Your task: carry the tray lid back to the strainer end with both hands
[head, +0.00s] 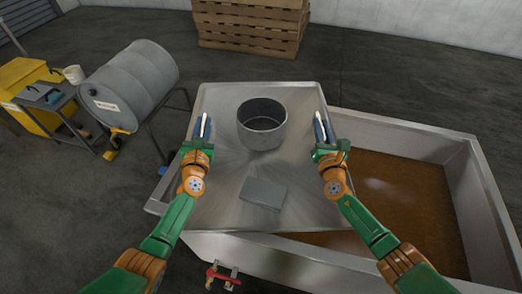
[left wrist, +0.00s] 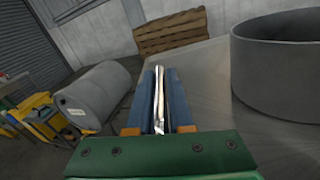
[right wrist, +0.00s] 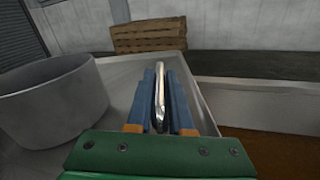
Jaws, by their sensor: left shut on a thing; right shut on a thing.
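The tray lid (head: 225,110) is a wide grey metal sheet over the left part of a long steel tank (head: 400,125). An open round grey pot (head: 262,138) and a flat grey block (head: 263,193) are on it. My left gripper (head: 203,128) is at its left edge, shut on a thin bright metal strip, which shows between the blue pads in the left wrist view (left wrist: 161,100). My right gripper (head: 323,130) is at its right edge, shut on a similar strip in the right wrist view (right wrist: 160,95). I cannot tell whether the lid is raised or resting. No strainer is recognisable.
Brown material (head: 405,195) fills the open right part of the tank. A red valve (head: 222,277) is at the near side. A grey drum (head: 135,85) on a stand and a cart (head: 50,100) stand left. Stacked pallets (head: 252,25) are behind; floor between is clear.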

